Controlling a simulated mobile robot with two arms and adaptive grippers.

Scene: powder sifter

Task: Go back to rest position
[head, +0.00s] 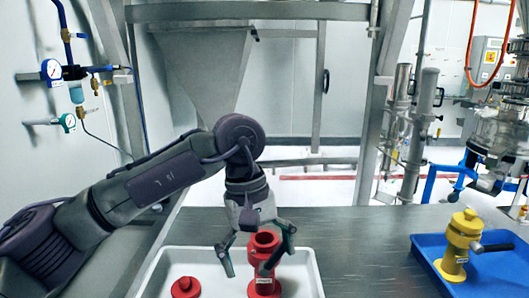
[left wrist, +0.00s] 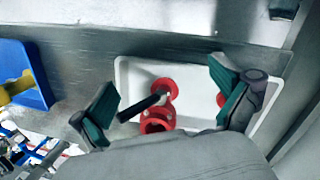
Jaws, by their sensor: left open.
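My left gripper (head: 247,270) is open, pointing down over the white tray (head: 316,270). Its fingers show on both sides of the red valve-like part (head: 264,243) in the head view. In the left wrist view the open fingers of my left gripper (left wrist: 165,112) are wide apart, with the red part (left wrist: 157,121) and its black handle (left wrist: 141,106) between and beyond them. Whether they touch it cannot be told, but nothing is visibly gripped. My right gripper is not in view.
A small red cap (head: 186,287) lies in the white tray, left of the red part. A blue tray (head: 432,252) at right holds a yellow valve-like part (head: 460,240) with a dark handle. The grey table between the trays is clear. A metal frame (head: 371,110) stands behind.

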